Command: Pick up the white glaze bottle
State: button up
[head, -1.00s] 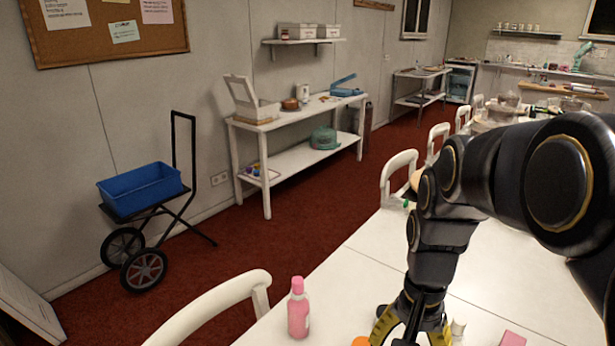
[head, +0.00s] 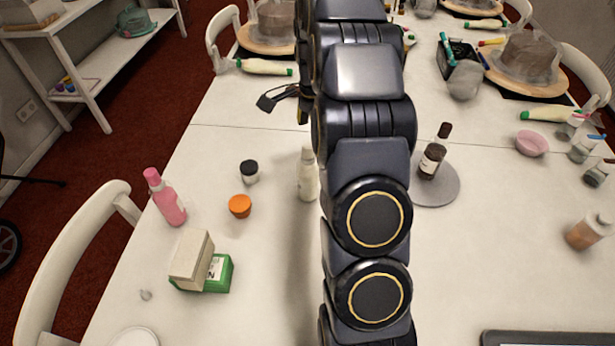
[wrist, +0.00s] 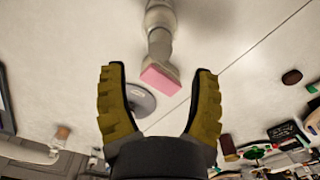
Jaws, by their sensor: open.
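The white glaze bottle (head: 307,178) stands upright on the white table in the head view, just left of my arm, which may cover its right edge. My gripper is mostly hidden behind my arm there; a dark, yellow-tipped part of it (head: 303,108) shows beyond the bottle. In the wrist view my gripper (wrist: 161,72) is open, its two yellow fingers spread wide. A pink block (wrist: 160,79) shows between the fingers, apart from them as far as I can see. A pale grey shape (wrist: 160,30) shows above it; I cannot tell if it is the bottle.
A pink bottle (head: 167,198), a black-lidded jar (head: 249,171), an orange cap (head: 239,206) and a green box (head: 218,275) stand left of the white bottle. A dark bottle (head: 432,158) stands on a grey turntable (head: 440,190) to the right.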

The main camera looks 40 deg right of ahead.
aim_at(309, 145)
jog(key=f, duration=0.5)
jog(key=shift+a, duration=0.25)
jog(key=shift+r, duration=0.1)
grip_shut()
